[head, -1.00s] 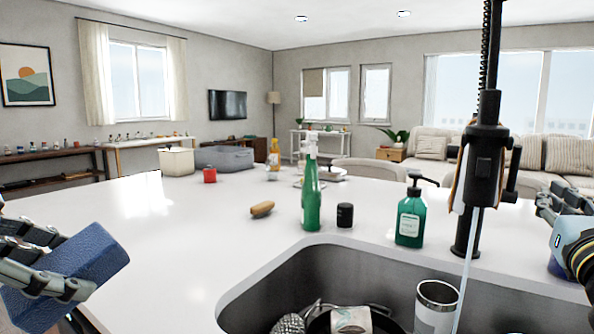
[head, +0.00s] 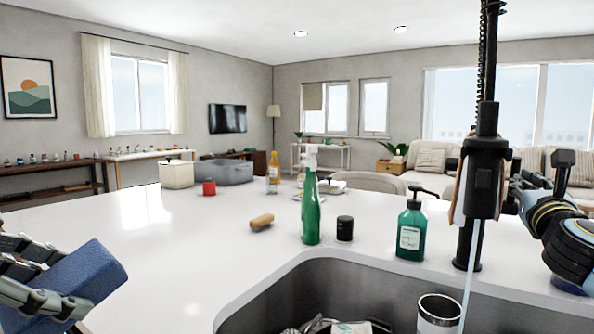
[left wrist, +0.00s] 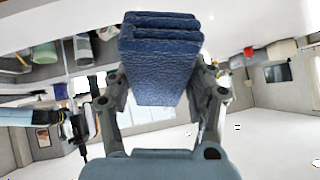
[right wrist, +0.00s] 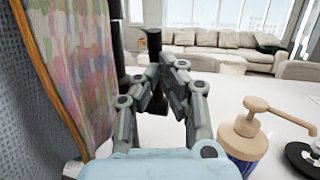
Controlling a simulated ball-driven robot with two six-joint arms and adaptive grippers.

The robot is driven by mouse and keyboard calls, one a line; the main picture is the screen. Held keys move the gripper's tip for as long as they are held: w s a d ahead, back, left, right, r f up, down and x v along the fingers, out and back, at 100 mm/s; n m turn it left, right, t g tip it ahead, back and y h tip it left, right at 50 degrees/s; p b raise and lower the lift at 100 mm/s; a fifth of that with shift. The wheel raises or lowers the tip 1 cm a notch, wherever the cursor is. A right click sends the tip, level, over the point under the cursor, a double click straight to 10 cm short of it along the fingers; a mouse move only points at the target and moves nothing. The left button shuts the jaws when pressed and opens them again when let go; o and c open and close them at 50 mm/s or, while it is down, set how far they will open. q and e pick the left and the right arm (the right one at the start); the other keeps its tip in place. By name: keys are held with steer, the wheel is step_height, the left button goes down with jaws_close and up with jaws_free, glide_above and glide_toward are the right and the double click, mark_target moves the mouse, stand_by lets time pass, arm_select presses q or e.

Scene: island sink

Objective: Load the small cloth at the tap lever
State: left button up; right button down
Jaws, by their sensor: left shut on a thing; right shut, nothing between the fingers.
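The tap (head: 483,160) stands black and upright behind the sink, with water running from it. A cloth (head: 459,195) hangs at its left side; the right wrist view shows colourful patterned cloth (right wrist: 78,60) and grey-blue textured cloth (right wrist: 28,115) close on the left. My right gripper (head: 524,184) is shut and empty just right of the tap; in the right wrist view its fingertips (right wrist: 168,60) are beside a black upright part, probably the lever (right wrist: 153,42). My left gripper (head: 50,285) is shut on a dark blue layered block (left wrist: 160,60), held over the counter's left front.
The sink (head: 330,285) holds a metal cup (head: 439,315) and other items, partly cut off. A green spray bottle (head: 311,210), black jar (head: 344,229) and green soap pump (head: 411,230) stand along its back edge. A wooden-coloured brush (head: 261,221) lies left.

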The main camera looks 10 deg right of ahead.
steer(key=shift+w+d, duration=0.15)
steer(key=shift+w, duration=0.2)
arm_select(q)
steer(key=shift+r+p, duration=0.45)
steer(key=shift+r, duration=0.1)
steer(key=shift+f, duration=0.1)
arm_select(e)
steer(key=shift+w+d+r, duration=0.25)
steer(key=shift+w+d, duration=0.05)
steer(key=shift+w, duration=0.2)
steer(key=shift+a, duration=0.1)
